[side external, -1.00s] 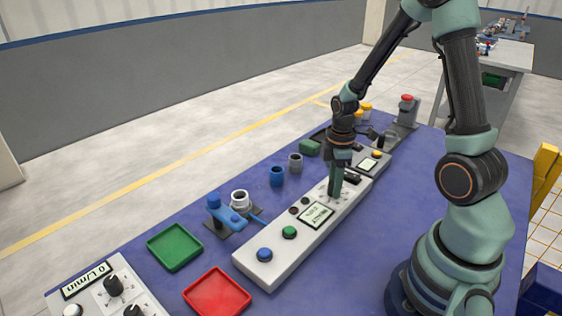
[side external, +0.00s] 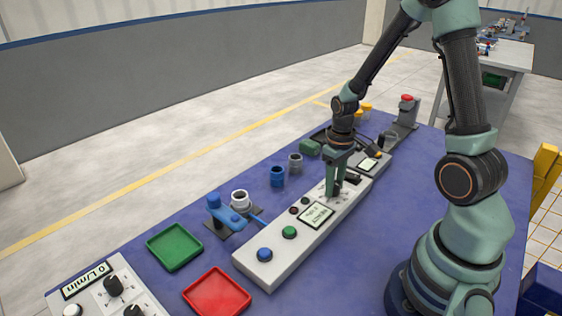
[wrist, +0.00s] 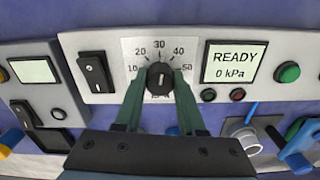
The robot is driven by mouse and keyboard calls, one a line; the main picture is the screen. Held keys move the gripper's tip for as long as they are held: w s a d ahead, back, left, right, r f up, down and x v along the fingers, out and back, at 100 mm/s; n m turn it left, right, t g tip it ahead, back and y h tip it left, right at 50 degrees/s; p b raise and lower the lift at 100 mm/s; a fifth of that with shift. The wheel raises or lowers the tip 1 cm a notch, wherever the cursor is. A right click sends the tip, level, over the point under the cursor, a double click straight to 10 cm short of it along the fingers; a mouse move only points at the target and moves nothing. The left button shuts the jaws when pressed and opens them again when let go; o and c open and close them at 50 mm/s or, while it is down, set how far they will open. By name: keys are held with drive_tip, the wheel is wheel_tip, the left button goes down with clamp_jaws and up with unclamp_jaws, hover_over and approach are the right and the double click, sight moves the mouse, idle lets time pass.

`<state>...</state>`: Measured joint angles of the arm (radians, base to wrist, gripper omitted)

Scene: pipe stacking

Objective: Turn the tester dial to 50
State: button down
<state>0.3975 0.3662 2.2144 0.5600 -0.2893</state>
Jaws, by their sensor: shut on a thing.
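The tester is a long pale box (side external: 262,268) on the blue table. Its black dial (wrist: 160,76) shows in the wrist view, below a printed scale (wrist: 159,45) running from 10 to 50. A short light mark on the dial looks nearly upright, roughly toward 30. The tester screen (wrist: 235,64) reads READY, 0 kPa. My gripper (wrist: 160,88) has its green fingers on either side of the dial and is shut on it. In the side view my gripper (side external: 335,190) points down at the tester, and its fingers hide the dial.
A black rocker switch (wrist: 96,71) is left of the dial. Green (side external: 289,231) and blue (side external: 265,254) buttons are on the tester. A clamp with a blue handle (side external: 228,216), a green tray (side external: 174,247) and a red tray (side external: 217,292) lie around it.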

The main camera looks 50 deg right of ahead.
drive_tip(key=m, duration=1.3)
drive_tip(key=shift+m, duration=0.4)
idle(0.3)
drive_tip(key=c, duration=0.5)
unclamp_jaws()
wheel_tip(320, 180, up, 12)
drive_tip(key=shift+a+r, duration=0.1)
